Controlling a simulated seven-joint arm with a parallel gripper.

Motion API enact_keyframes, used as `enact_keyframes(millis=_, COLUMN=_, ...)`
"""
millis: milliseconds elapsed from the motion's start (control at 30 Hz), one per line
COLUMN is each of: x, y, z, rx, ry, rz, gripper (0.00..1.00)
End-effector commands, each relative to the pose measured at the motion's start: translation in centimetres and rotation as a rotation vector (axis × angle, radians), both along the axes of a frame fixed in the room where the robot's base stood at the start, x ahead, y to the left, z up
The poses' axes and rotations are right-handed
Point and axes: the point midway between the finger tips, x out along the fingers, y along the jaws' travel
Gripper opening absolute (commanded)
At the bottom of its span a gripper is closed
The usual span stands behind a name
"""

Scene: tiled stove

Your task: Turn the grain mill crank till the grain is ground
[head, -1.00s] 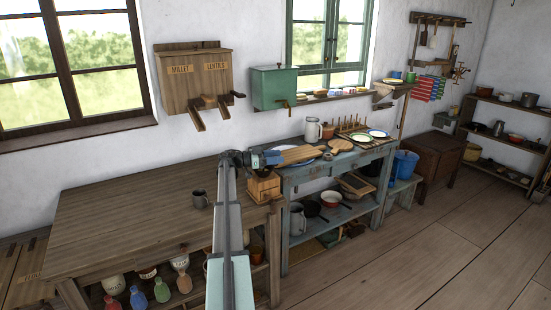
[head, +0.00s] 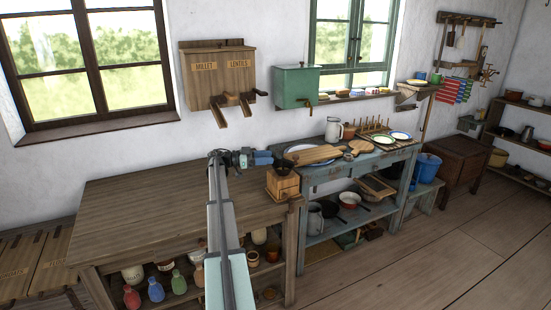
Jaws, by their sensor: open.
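The grain mill (head: 283,184) is a small wooden box with a dark bowl-like top. It stands upright at the right end of the brown wooden table. My gripper (head: 274,160) is open, at the mill's top, just above or behind the dark bowl. It is small in the picture, and I cannot tell whether it touches the mill. The crank cannot be made out clearly, and the grain inside cannot be seen.
The brown table (head: 140,208) is bare on its left. A blue-grey bench (head: 312,180) to the right holds a cutting board (head: 312,155), plates and a jug (head: 334,130). A millet and lentils dispenser (head: 220,77) and a green box (head: 297,86) hang above.

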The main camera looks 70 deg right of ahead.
Motion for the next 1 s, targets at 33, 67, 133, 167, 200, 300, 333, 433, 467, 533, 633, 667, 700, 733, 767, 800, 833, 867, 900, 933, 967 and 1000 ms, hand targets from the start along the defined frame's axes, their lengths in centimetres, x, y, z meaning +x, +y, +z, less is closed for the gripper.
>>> enact_keyframes(millis=33, x=0.4, y=0.2, z=0.0, rx=0.000, ry=0.000, rz=0.001, gripper=0.54)
enact_keyframes(millis=67, x=0.6, y=0.2, z=0.0, rx=0.000, ry=0.000, rz=0.001, gripper=0.54)
enact_keyframes(millis=133, x=0.9, y=0.4, z=0.0, rx=0.000, ry=0.000, rz=0.001, gripper=0.54)
enact_keyframes(millis=167, x=0.9, y=0.4, z=0.0, rx=0.000, ry=0.000, rz=0.000, gripper=0.54)
enact_keyframes(millis=200, x=1.0, y=0.5, z=0.0, rx=0.000, ry=0.000, rz=0.000, gripper=0.54)
enact_keyframes(millis=300, x=1.0, y=0.5, z=0.0, rx=0.000, ry=0.000, rz=0.000, gripper=0.54)
enact_keyframes(millis=333, x=1.0, y=0.5, z=0.0, rx=0.000, ry=0.000, rz=0.000, gripper=0.54)
enact_keyframes(millis=433, x=1.0, y=0.5, z=0.0, rx=0.000, ry=0.000, rz=0.000, gripper=0.54)
enact_keyframes(millis=467, x=1.0, y=0.5, z=0.0, rx=0.000, ry=0.000, rz=0.000, gripper=0.54)
enact_keyframes(millis=533, x=1.0, y=0.5, z=0.0, rx=0.000, ry=0.000, rz=-0.002, gripper=0.54)
enact_keyframes(millis=633, x=0.9, y=0.4, z=0.0, rx=0.000, ry=0.000, rz=-0.002, gripper=0.54)
enact_keyframes(millis=667, x=0.7, y=0.4, z=0.0, rx=0.000, ry=0.000, rz=-0.002, gripper=0.54)
enact_keyframes(millis=700, x=0.5, y=0.3, z=0.0, rx=0.000, ry=0.000, rz=-0.003, gripper=0.54)
enact_keyframes(millis=733, x=0.3, y=0.2, z=0.0, rx=0.000, ry=0.000, rz=-0.003, gripper=0.54)
enact_keyframes(millis=767, x=0.0, y=0.1, z=0.0, rx=0.000, ry=0.000, rz=-0.003, gripper=0.54)
enact_keyframes(millis=800, x=-0.4, y=-0.1, z=0.0, rx=0.000, ry=0.000, rz=-0.004, gripper=0.54)
enact_keyframes(millis=833, x=-0.7, y=-0.3, z=0.0, rx=0.000, ry=0.000, rz=-0.004, gripper=0.54)
enact_keyframes(millis=867, x=-1.1, y=-0.4, z=0.0, rx=0.000, ry=0.000, rz=-0.004, gripper=0.54)
enact_keyframes(millis=900, x=-1.7, y=-0.7, z=0.0, rx=0.000, ry=0.000, rz=-0.004, gripper=0.54)
enact_keyframes(millis=933, x=-2.1, y=-0.9, z=0.0, rx=0.000, ry=0.000, rz=-0.004, gripper=0.54)
enact_keyframes(millis=967, x=-2.6, y=-1.2, z=0.0, rx=0.000, ry=0.000, rz=-0.004, gripper=0.54)
enact_keyframes(millis=1000, x=-3.3, y=-1.5, z=0.0, rx=0.000, ry=0.000, rz=-0.004, gripper=0.54)
